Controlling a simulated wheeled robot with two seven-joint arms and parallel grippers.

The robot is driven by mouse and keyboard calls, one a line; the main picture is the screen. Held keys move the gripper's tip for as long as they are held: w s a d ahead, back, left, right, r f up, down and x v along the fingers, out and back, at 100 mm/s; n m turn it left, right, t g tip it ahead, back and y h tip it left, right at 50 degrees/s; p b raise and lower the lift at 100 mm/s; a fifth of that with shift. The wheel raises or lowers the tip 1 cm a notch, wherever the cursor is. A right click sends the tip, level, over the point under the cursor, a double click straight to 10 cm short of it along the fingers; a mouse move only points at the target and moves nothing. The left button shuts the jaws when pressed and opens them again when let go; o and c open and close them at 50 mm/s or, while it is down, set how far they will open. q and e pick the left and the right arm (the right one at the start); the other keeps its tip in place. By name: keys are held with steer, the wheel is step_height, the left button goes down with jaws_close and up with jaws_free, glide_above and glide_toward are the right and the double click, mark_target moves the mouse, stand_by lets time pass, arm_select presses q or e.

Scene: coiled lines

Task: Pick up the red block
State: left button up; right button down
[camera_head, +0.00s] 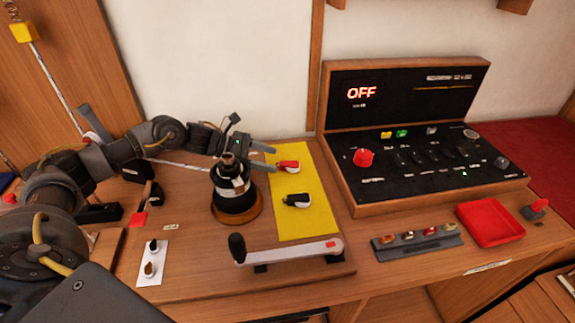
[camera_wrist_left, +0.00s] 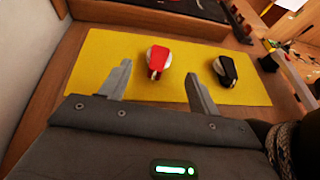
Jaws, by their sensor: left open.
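No plain red block is certain. A red-and-white knob-like piece (camera_head: 288,166) lies on the yellow mat (camera_head: 305,222); in the left wrist view it (camera_wrist_left: 158,60) shows a red grip over a white round base. A small red square piece (camera_head: 139,219) lies on the wood at left; I cannot tell whether it is a block or flat. My left gripper (camera_head: 271,159) is open at the mat's left edge, pointing at the red-and-white piece. In the wrist view its fingers (camera_wrist_left: 171,65) stand apart, with that piece beyond and between the tips. My right gripper is not in view.
A black-and-white piece (camera_head: 296,200) lies on the mat. A dark cylinder on a wooden base (camera_head: 235,204) stands below my left wrist. A lever bar (camera_head: 290,252) lies in front. The control panel (camera_head: 425,160) and red tray (camera_head: 490,222) are at right.

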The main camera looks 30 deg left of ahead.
mark_target(288, 164)
arm_select(q)
steer(key=p+x, duration=0.2)
steer(key=x, duration=0.2)
steer(key=shift+w+d+f, duration=0.15)
steer(key=shift+w+d, duration=0.05)
steer(key=shift+d, duration=0.05)
steer(key=shift+d+f, duration=0.15)
steer(key=shift+w, duration=0.1)
steer(key=c, duration=1.1)
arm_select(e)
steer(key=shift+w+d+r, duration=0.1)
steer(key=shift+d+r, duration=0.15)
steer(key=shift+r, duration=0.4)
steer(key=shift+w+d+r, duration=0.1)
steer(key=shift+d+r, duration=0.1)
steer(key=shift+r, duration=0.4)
